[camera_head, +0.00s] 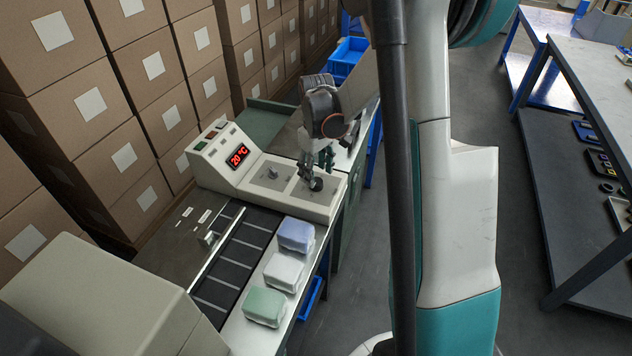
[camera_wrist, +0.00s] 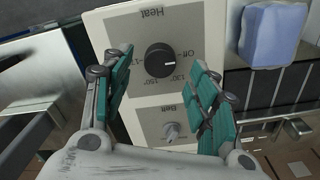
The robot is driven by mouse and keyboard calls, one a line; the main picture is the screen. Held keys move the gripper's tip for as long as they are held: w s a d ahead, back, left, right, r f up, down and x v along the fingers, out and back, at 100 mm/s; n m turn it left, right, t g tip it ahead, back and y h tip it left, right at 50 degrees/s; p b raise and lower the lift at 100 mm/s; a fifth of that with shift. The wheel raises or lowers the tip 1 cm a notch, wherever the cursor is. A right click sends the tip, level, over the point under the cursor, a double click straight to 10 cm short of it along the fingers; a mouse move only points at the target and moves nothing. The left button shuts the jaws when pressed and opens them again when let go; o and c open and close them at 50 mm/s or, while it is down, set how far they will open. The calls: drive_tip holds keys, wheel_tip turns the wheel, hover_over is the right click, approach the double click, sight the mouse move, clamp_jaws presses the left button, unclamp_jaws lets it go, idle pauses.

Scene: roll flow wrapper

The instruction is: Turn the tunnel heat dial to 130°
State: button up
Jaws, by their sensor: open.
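The black round heat dial (camera_wrist: 160,60) sits on a grey plate marked "Heat". Its white pointer line points right, near "Off"; "130°" and "150°" are printed below it. My gripper (camera_wrist: 158,62) is open, with its teal-padded fingers on either side of the dial, apart from its sides in this view. In the head view my gripper (camera_head: 314,172) is low over the black dial (camera_head: 316,184) at the right end of the control box (camera_head: 230,180). The red display (camera_head: 239,155) reads 20 °C.
A grey belt knob (camera_wrist: 172,130) sits beside the heat dial; it also shows in the head view (camera_head: 272,173). Blue, white and green wrapped packs (camera_head: 296,235) lie beside the dark conveyor (camera_head: 235,260). Stacked cartons (camera_head: 130,75) stand behind.

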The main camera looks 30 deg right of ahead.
sight(317, 181)
drive_tip(key=shift+f+b, duration=0.4)
drive_tip(key=shift+f, duration=1.15)
drive_tip(key=c, duration=1.1)
drive_tip(key=shift+m, duration=0.3)
drive_tip(key=m, duration=0.5)
drive_tip(key=shift+m, duration=0.3)
drive_tip(key=m, duration=0.5)
drive_tip(key=shift+m, duration=0.4)
